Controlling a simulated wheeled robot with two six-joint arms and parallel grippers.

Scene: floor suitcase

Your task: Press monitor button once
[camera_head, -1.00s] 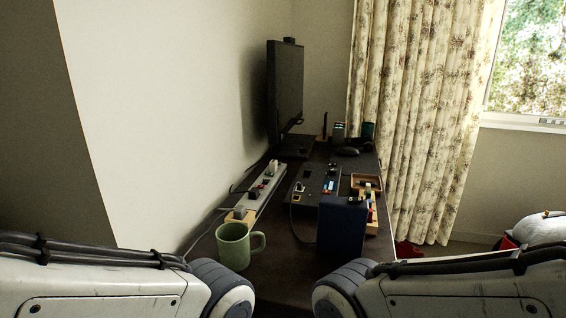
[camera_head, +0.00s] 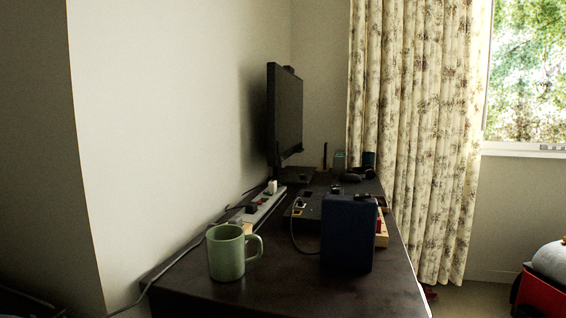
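A dark monitor (camera_head: 287,116) stands at the back left of the desk, close to the wall, and I see it at a steep angle. Its screen faces right and looks black. A small dark object sits on its top edge. I cannot make out the monitor's button from here. Neither of my grippers shows in the head view.
The dark desk (camera_head: 290,298) runs along the wall. On it are a green mug (camera_head: 226,254), a dark blue box (camera_head: 348,233), a power strip (camera_head: 262,209) with cables and a wooden tray (camera_head: 382,232). A floral curtain (camera_head: 415,130) hangs behind; a red container (camera_head: 541,294) is at right.

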